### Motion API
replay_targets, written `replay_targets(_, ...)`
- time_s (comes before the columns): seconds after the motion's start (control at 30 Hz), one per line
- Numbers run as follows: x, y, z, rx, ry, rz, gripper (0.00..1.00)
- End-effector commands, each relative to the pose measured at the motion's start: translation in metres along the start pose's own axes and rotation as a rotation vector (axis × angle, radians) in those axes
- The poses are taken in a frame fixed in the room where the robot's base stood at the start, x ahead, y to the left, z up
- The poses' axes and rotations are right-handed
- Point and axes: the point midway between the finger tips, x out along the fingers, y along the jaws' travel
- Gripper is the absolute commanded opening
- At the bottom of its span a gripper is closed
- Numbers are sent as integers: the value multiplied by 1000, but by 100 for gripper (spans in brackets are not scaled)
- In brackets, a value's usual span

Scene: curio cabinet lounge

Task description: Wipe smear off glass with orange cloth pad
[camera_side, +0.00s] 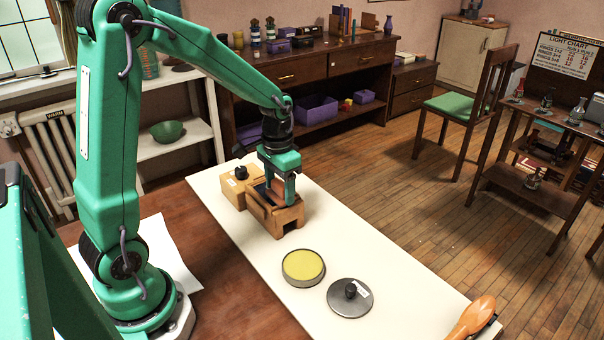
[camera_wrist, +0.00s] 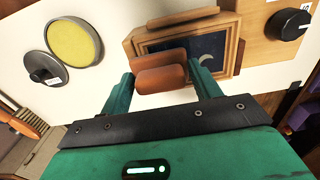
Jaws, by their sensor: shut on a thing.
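My gripper (camera_side: 279,190) is shut on the orange-brown cloth pad (camera_wrist: 160,80); in the wrist view my gripper (camera_wrist: 162,72) has one green finger on each side of it. The pad also shows in the side view (camera_side: 281,185). It is at a dark glass pane (camera_wrist: 184,42) in a wooden frame (camera_side: 277,218) and covers the pane's lower left part in the wrist view. I cannot tell whether it touches the glass. A pale crescent mark (camera_wrist: 206,58) shows just right of the pad; I cannot tell whether it is the smear or part of a picture.
A wooden block with a black knob (camera_wrist: 288,24) stands beside the frame. A round tin with a yellow top (camera_side: 303,265) and a metal lid with a black knob (camera_side: 345,304) lie on the white board (camera_side: 400,280).

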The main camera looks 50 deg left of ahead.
Motion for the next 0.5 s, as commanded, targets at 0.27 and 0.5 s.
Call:
replay_targets(0.27, -12, 0, 0, 0, -1, 0, 26)
replay_targets(0.5, -29, 0, 0, 0, 2, 0, 26)
